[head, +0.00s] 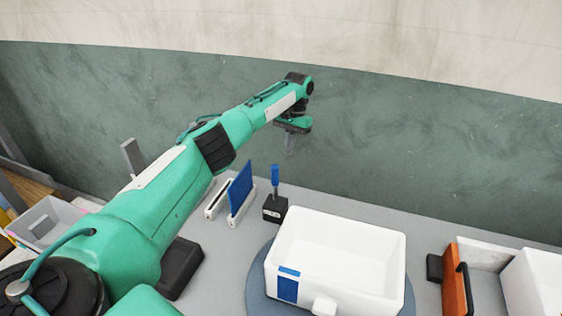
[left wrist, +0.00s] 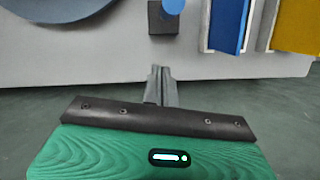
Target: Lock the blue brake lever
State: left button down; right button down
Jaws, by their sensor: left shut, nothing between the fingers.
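The blue brake lever (head: 275,177) stands upright on a small black block (head: 275,209) at the back edge of the grey table in the head view. In the left wrist view the blue lever (left wrist: 172,6) shows at the top edge, over its dark block (left wrist: 162,20). My left gripper (head: 290,145) is shut and empty. It hangs in the air behind and above the lever, apart from it. Its fingertips (left wrist: 160,72) also show in the left wrist view, pointing toward the block with a gap between. My right gripper is in neither view.
A white bin (head: 335,250) with a blue patch sits on a round blue-grey disc (head: 256,288). A blue panel (head: 240,187) stands in a white holder left of the lever. An orange piece with a black handle (head: 456,285) is at right. Air around the gripper is clear.

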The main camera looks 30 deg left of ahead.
aim_at(275, 183)
pick_arm(q)
jog(key=s+f+p, duration=0.3)
jog(key=s+f, duration=0.1)
jog(key=s, duration=0.1)
jog(key=shift+f, duration=0.15)
jog(key=shift+d, duration=0.1)
jog(key=shift+p, duration=0.35)
